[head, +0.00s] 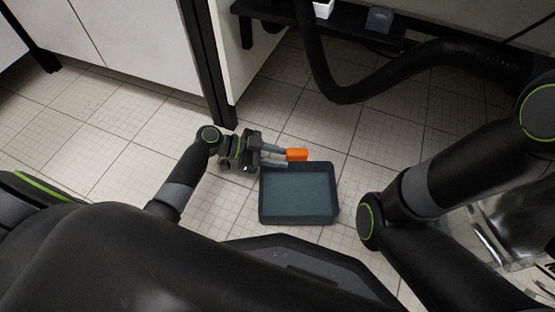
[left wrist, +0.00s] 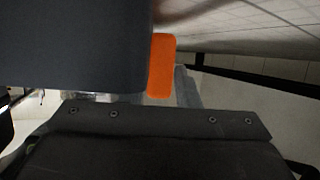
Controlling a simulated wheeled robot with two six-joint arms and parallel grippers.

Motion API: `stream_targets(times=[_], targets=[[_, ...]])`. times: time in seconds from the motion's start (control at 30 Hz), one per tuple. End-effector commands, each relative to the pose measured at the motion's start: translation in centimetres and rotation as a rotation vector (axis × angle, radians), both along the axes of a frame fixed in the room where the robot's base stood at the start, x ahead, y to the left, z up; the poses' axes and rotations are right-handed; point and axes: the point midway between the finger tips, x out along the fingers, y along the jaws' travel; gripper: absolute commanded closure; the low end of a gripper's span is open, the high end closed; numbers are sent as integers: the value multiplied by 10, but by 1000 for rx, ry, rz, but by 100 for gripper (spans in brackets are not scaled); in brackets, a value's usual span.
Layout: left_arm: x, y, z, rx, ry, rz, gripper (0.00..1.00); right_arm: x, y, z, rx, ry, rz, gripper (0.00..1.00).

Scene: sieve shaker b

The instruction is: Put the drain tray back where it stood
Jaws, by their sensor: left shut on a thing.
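The drain tray (head: 298,195) is a dark, shallow, square tray with a bluish-grey inside, empty and roughly level. It is over the tiled floor in the middle of the head view; I cannot tell whether it touches the floor. Its orange grip (head: 297,155) is at the far edge. My left gripper (head: 284,155) comes in from the left and is shut on this orange grip. In the left wrist view the tray's dark side (left wrist: 70,45) fills the upper left, with the orange grip (left wrist: 161,66) beside it. My right gripper is not in view.
A black low shelf (head: 330,28) with a white box (head: 323,8) and a grey block (head: 379,19) is at the back. A thick black hose (head: 345,92) loops down in front of it. A dark post (head: 207,70) stands behind my left gripper. Tiled floor is clear around the tray.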

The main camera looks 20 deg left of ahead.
Motion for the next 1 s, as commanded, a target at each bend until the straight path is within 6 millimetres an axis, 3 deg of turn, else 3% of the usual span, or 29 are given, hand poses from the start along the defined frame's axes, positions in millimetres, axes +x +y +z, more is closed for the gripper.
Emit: stream_targets(times=[0.37,0.4,0.53,0.87,1.0], targets=[[1,-1,-3,-4,-1,0,100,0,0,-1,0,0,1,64],[0,0,-3,0,-2,1,66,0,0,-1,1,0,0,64],[0,0,-3,0,-2,1,50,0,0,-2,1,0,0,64],[0,0,-1,1,-2,0,50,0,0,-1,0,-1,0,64],[-5,16,8,4,2,1,50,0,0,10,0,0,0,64]])
